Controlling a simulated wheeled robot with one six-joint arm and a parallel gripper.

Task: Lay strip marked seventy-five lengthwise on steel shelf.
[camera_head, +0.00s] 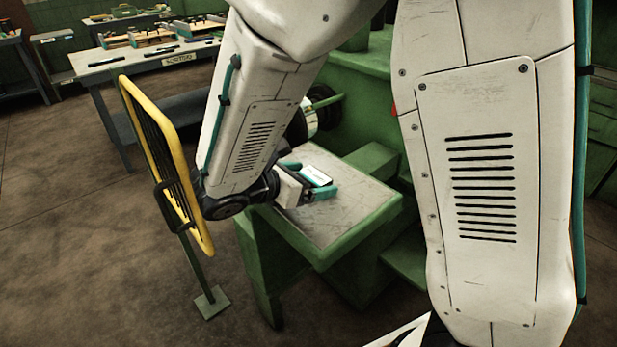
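The steel shelf (350,225) is a scuffed grey plate with a green rim, jutting from the green machine. My gripper (308,180) is low over its left-back part, with teal fingertips spaced apart. A small white-faced piece with a dark edge and faint dark marks (316,175) shows between or just beyond the fingertips. I cannot read its marks, nor tell if the fingers touch it or if it lies on the shelf. I cannot make out a strip marked seventy-five. My arm hides part of the shelf's surroundings.
A yellow-framed mesh guard (165,160) on a post stands left of my arm. A workbench (150,62) at the back left carries wooden racks, dark strips and a sign. Green machine body (365,95) rises behind the shelf. The shelf's front and right are bare.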

